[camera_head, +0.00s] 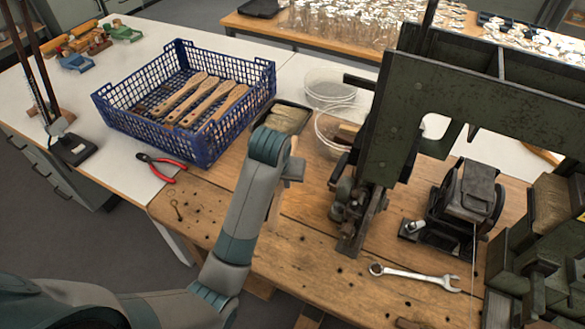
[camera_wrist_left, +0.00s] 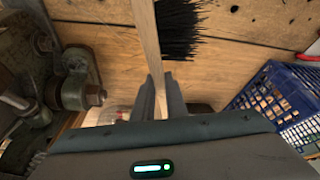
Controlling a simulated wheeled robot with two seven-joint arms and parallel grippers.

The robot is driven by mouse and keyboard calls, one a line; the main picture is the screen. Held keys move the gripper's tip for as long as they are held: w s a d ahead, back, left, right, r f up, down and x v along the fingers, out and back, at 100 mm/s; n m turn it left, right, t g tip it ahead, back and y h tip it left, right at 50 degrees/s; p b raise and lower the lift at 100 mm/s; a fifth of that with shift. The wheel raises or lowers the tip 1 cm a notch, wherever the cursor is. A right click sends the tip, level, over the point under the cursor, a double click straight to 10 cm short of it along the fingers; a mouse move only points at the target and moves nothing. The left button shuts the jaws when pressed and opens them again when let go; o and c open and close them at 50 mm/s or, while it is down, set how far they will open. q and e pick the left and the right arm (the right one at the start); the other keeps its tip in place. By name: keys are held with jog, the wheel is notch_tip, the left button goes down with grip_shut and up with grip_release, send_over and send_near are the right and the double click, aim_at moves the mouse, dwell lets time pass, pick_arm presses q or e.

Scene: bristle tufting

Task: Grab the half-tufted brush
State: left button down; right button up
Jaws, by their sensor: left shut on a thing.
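My left gripper (camera_wrist_left: 161,98) is shut on the half-tufted brush (camera_wrist_left: 148,38). The brush is a pale, narrow wooden piece held between the two fingers, seen nearly edge-on in the left wrist view. A tuft of black bristles (camera_wrist_left: 179,28) sticks out from its right side there. In the head view my left gripper (camera_head: 290,170) is over the wooden bench, left of the green machine, and a pale strip of the brush (camera_head: 275,205) shows beside my arm. Much of the brush is hidden by the arm there. My right gripper is not in view.
A blue crate (camera_head: 215,141) with several wooden brushes stands to the left. The dark green machine (camera_head: 480,92) rises close on the right.

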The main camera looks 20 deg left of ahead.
pick_arm(q)
jog(key=shift+s+a+b, duration=0.15)
jog(key=shift+s+a, duration=0.1)
jog(key=shift+s, duration=0.8)
jog(key=shift+s+a+b, duration=0.15)
jog(key=shift+s+a, duration=0.05)
jog(key=shift+s, duration=0.85)
jog(key=shift+w, duration=0.15)
